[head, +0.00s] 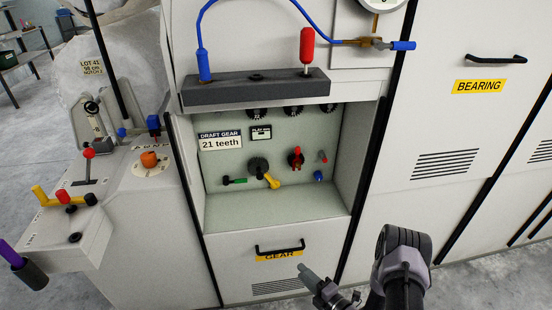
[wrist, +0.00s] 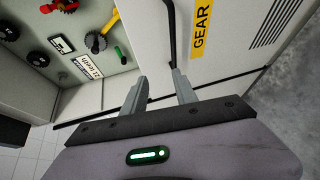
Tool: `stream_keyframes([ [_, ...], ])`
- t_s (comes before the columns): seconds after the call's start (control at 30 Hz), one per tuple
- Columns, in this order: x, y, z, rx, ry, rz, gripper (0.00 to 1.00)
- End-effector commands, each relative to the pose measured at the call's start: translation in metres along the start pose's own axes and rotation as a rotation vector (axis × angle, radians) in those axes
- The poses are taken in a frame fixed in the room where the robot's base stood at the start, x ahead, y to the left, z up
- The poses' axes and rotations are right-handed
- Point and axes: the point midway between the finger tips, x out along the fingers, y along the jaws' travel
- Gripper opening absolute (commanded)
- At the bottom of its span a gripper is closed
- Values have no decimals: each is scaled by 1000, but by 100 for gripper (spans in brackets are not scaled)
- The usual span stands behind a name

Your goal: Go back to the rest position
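My gripper (head: 322,284) is low in front of the machine, right of and below the black handle (head: 280,247) of the panel marked GEAR (head: 237,277). In the wrist view my gripper (wrist: 160,78) has its two grey fingers apart, with nothing between them. The handle (wrist: 171,32) shows beyond the fingertips there, near the right finger; whether they touch is unclear. The yellow GEAR label (wrist: 201,25) is to its right. The panel appears closed. No mark for a rest position shows.
Above the panel is a recess with a "21 teeth" sign (head: 221,142), knobs and coloured levers. A dark ledge (head: 255,90) with a blue hose (head: 202,45) juts out over it. A control box (head: 75,233) with levers stands left. The BEARING cabinet (head: 455,130) stands right.

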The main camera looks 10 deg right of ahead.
Motion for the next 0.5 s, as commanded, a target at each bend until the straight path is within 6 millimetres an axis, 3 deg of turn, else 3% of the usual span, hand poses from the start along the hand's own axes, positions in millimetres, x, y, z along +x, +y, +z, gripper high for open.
stream_keyframes([
  [0.03,12,40,-2,-102,79,30,34],
  [0.07,19,68,-8,-185,145,50,34],
  [0.1,25,109,-20,-313,245,80,34],
  [0.17,26,169,-48,-536,409,130,34],
  [0.2,20,206,-69,-698,518,165,34],
  [0.3,-12,280,-122,-1125,775,255,34],
  [0.4,-62,326,-165,-1574,1005,342,34],
  [0.5,-118,352,-190,-2041,1209,418,34],
])
